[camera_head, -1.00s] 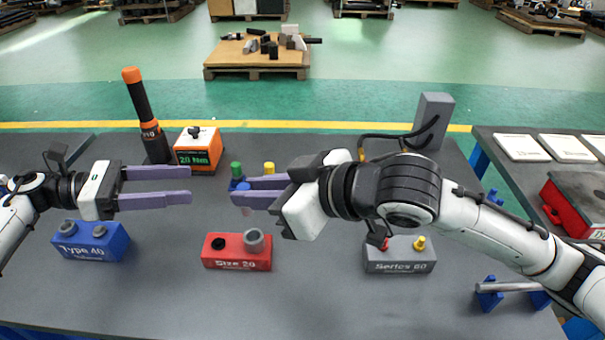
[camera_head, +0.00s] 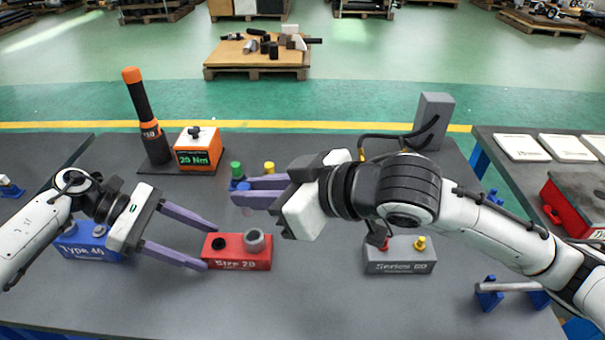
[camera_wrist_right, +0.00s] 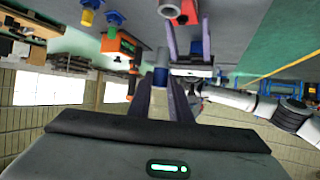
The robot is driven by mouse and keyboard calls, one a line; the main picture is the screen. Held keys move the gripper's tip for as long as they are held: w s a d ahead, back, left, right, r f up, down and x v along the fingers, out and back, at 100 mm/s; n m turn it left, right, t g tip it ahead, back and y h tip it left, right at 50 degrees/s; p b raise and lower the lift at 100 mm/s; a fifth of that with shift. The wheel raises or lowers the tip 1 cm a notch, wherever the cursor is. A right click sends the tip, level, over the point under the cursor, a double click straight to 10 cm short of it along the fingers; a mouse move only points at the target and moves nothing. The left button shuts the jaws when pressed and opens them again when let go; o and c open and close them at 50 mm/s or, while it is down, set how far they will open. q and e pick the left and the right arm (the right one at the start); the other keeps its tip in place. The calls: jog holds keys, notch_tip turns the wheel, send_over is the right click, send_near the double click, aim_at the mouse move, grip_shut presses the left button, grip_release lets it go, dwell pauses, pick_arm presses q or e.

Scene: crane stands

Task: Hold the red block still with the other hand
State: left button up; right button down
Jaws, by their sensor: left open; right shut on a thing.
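My right gripper (camera_head: 240,191) is above the table behind the block, shut on a grey cylinder with a blue band (camera_wrist_right: 161,76).
A blue block (camera_head: 90,243) is partly behind my left arm. A grey block (camera_head: 400,258) marked Series 60 is to the right. An orange box (camera_head: 198,150) and a black-and-orange tool (camera_head: 148,118) stand behind.

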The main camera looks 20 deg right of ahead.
pick_arm(q)
jog(key=shift+x, duration=0.8)
jog(key=c, duration=1.1)
